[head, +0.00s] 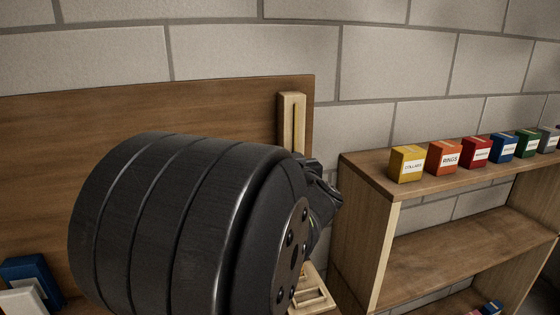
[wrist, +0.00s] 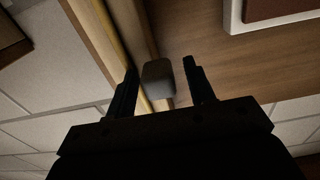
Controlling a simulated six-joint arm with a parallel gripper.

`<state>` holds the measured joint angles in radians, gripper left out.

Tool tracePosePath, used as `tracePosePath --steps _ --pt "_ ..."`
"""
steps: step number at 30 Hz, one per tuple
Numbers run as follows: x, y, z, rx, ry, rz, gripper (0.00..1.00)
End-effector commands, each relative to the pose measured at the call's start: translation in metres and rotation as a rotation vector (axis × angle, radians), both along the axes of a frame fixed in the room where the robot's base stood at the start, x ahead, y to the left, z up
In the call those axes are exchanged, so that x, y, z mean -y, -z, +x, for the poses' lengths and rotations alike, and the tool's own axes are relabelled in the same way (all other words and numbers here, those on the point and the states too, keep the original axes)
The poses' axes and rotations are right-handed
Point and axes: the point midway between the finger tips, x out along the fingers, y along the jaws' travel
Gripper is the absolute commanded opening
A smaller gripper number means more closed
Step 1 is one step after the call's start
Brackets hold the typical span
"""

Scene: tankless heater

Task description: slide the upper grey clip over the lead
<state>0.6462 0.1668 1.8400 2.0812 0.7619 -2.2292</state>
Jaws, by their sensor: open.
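In the wrist view a small grey block, which looks like the grey clip (wrist: 158,80), sits at the edge of a wooden channel. My gripper (wrist: 160,66) is open, with one dark finger on each side of the clip and a visible gap on both sides. A yellow strip, probably the lead (wrist: 107,22), runs along the channel to the clip's left. I cannot tell whether the clip covers any of it. In the head view my gripper (head: 322,188) is partly hidden behind my wrist, and the clip is hidden there.
A slotted wooden post (head: 292,118) stands on the brown backboard (head: 60,130). To the right, a wooden shelf (head: 440,183) carries several coloured boxes, including a yellow one (head: 408,165). A blue object (head: 30,270) is at lower left. A white-framed panel (wrist: 235,20) shows in the wrist view.

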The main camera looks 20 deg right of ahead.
Motion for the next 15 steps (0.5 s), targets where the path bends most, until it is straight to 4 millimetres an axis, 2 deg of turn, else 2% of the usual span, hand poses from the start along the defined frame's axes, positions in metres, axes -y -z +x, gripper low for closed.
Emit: tracePosePath --steps 2,9,15 --pt "0.0001 0.0 -0.0002 0.0 0.0 0.0 0.45" --pt "0.0001 0.0 -0.0004 0.0 0.0 0.0 0.0" --pt "0.0043 0.0 -0.0003 0.0 0.001 0.0 0.0"
